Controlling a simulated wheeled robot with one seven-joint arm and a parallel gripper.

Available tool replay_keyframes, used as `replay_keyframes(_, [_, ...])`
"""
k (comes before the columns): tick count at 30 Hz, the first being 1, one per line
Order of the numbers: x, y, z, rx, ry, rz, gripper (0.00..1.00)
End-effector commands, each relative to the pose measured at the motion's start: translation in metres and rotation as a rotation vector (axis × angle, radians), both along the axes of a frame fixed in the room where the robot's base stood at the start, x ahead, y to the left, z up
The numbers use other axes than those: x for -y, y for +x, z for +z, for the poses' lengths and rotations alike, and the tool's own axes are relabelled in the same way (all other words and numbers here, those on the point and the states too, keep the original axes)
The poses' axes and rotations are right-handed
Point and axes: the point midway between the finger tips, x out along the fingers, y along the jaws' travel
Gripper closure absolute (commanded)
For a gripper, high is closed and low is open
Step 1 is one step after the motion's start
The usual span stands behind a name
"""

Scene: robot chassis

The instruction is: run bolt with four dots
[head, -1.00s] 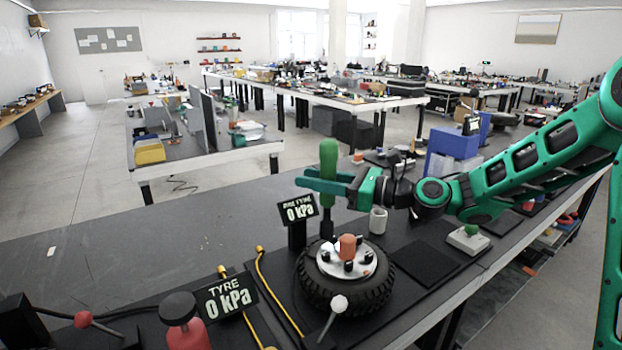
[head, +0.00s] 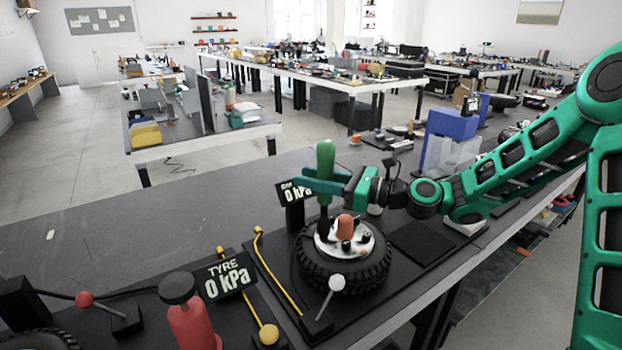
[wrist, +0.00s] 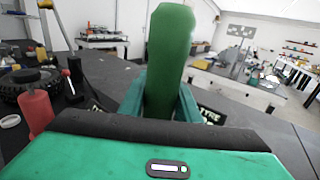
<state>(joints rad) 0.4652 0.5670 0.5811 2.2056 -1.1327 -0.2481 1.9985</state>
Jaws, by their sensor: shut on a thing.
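My gripper (head: 321,182) is shut on the green handle of an upright tool (head: 325,158). In the wrist view the green handle (wrist: 168,55) stands between the two fingers. In the head view the tool's dark lower shaft reaches down to the left side of the wheel's hub. The wheel (head: 343,276) is a black tyre lying flat with a pale hub plate (head: 357,250). The hub has several dark bolts and an orange-brown cap (head: 345,227) in the middle. The dots on the bolts are too small to tell. I cannot tell whether the tool's tip touches a bolt.
A "TYRE 0 kPa" sign (head: 225,279) and a red bottle (head: 193,325) stand at front left. Another sign (head: 294,192) is partly behind my gripper. A yellow hose (head: 272,275) and a white-knobbed lever (head: 336,282) are beside the tyre. A dark pad (head: 422,244) lies right.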

Motion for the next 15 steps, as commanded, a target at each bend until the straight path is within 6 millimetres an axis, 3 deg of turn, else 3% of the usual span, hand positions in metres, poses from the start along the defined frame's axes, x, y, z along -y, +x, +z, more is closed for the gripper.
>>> replay_keyframes(15, [-0.0018, -0.0005, -0.0021, 0.001, 0.002, 0.002, 0.97])
